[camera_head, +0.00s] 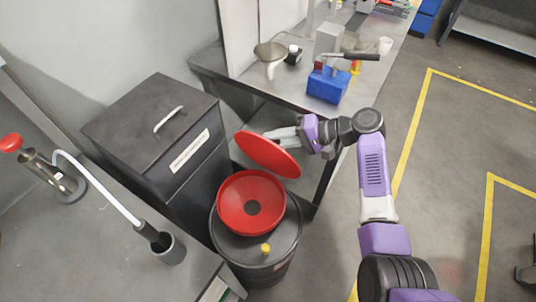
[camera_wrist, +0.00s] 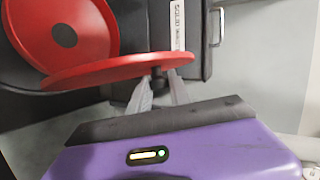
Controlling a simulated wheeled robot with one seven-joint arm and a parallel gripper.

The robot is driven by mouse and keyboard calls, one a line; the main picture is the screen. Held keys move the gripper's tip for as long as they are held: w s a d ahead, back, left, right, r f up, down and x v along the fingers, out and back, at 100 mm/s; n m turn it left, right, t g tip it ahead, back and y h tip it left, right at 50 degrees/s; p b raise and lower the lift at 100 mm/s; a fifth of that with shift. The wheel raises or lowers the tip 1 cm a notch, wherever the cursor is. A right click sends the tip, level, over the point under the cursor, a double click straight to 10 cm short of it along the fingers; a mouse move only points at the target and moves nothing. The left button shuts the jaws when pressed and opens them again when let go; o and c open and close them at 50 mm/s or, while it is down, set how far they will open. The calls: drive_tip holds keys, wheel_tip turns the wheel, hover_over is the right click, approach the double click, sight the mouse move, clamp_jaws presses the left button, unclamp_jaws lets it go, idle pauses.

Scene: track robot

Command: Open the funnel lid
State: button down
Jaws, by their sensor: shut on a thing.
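The red funnel (camera_head: 236,211) sits on top of a black drum (camera_head: 229,244), and its dark centre hole shows. Its round red lid (camera_head: 268,155) is raised and tilted up over the funnel's far side, so the funnel's mouth is open to view. My gripper (camera_head: 279,134) is at the lid's back edge in the head view. In the wrist view, the fingers of my gripper (camera_wrist: 160,88) close on a small dark part at the edge of the lid (camera_wrist: 117,72). The funnel (camera_wrist: 88,20) shows beyond the lid there. The lid partly hides the fingertips in the head view.
A black bin with a handle (camera_head: 140,125) stands left of the drum. A workbench (camera_head: 262,83) with a blue box (camera_head: 327,86) and several tools lies behind my arm. A grey table (camera_head: 95,255) is at front left. Open floor (camera_head: 450,140) lies to the right.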

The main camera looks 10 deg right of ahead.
drive_tip(key=shift+w+d+f+m+g+y+b, duration=0.15)
drive_tip(key=shift+w+d+m+y+b, duration=0.15)
drive_tip(key=shift+w+d+b, duration=0.4)
drive_tip(key=shift+w+d+m+g+y+b, duration=0.2)
drive_tip(key=shift+w+d+m+b, duration=0.2)
drive_tip(key=shift+w, duration=0.45)
drive_tip(key=c, duration=1.2)
unclamp_jaws()
drive_tip(key=shift+c, duration=0.2)
drive_tip(key=v, duration=0.8)
drive_tip(key=shift+b, duration=0.3)
drive_tip(key=shift+f, duration=0.1)
